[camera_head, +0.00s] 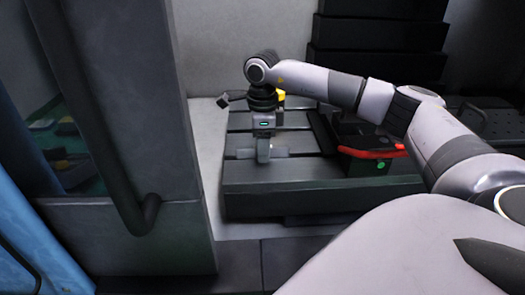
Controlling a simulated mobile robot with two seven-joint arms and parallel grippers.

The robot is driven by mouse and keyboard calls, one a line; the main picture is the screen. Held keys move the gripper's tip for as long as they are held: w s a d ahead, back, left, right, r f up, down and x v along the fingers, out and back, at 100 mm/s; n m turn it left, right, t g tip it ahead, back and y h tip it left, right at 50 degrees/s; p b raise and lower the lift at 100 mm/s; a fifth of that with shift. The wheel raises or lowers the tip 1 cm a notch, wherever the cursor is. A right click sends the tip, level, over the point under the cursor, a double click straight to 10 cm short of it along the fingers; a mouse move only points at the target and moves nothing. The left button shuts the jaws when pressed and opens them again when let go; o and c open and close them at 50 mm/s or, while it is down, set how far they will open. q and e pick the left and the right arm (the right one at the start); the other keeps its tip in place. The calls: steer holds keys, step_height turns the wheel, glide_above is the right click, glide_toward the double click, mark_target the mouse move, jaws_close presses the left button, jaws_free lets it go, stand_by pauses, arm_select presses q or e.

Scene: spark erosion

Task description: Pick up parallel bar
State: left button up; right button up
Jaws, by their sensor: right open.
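A short grey bar (280,152), which looks like the parallel bar, lies on the dark slotted table (320,197) near its front left. My right gripper (264,155) points down over the middle of the bar, with its ends showing on both sides. The right gripper is open, and its near finger hides the bar's middle. Whether the fingers touch the bar cannot be told. My left gripper is not in view.
A dark device with a red handle (372,152) stands on the table right of the bar. A yellow item (280,95) shows behind my gripper. A grey pillar with a dark handle (140,215) stands at left. The table's front left is otherwise clear.

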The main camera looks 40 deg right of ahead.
jaws_close()
steer(key=shift+r, duration=0.1)
